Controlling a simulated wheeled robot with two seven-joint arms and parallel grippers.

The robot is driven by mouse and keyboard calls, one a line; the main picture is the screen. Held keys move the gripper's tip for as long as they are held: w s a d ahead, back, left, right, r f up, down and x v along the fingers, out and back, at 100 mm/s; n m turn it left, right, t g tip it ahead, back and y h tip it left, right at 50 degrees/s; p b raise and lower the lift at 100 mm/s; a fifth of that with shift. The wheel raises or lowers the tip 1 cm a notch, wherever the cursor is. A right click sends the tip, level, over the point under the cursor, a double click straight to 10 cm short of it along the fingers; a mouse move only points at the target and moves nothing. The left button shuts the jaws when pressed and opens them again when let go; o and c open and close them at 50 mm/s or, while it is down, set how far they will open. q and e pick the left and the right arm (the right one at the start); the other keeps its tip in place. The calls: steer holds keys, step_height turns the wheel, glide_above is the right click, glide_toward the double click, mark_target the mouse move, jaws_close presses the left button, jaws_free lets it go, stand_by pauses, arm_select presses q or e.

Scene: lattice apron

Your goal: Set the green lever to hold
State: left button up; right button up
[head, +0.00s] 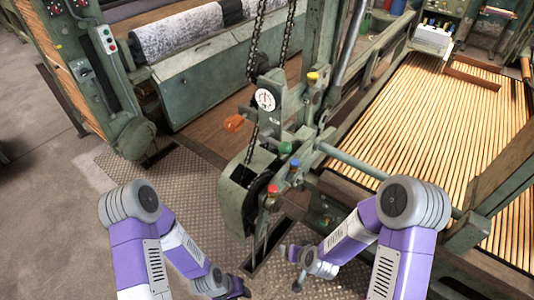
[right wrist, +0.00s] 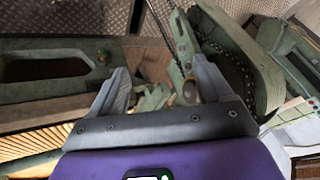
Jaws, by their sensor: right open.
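A lever with a green knob (head: 295,163) stands on the lever bank in the middle of the head view. Levers with a blue knob (head: 285,147) and a red knob (head: 272,190) stand close beside it. I cannot read any hold mark. My right gripper (head: 292,267) is below and apart from the green knob. In the right wrist view my right gripper (right wrist: 163,88) is open, with nothing clearly held between its fingers. My left gripper (head: 236,290) is low in the head view, left of the right one; its jaws are too dark to read.
A lever with a yellow knob (head: 313,76) and a round dial (head: 265,100) are on the machine. A chain (head: 254,60) hangs beside them. A green rail (head: 375,170) runs to the right above slatted wood (head: 440,110). Open floor (head: 50,150) lies to the left.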

mark_target(283, 153)
steer(key=w+a+r+t, duration=0.2)
steer(key=w+r+t, duration=0.2)
steer(key=w+r, duration=0.3)
steer(key=a+r+t+h+b, duration=0.15)
steer(key=r+t, duration=0.25)
steer(key=r, duration=0.9)
steer(key=a+r+t+h+b, duration=0.15)
steer(key=r+t, duration=0.25)
steer(key=r, duration=0.9)
steer(key=shift+h, duration=0.4)
steer(key=w, duration=0.7)
steer(key=shift+w+a+f+b, duration=0.15)
steer(key=shift+f+b, duration=0.05)
steer(key=shift+b, duration=0.2)
steer(key=c, duration=1.5)
jaws_close()
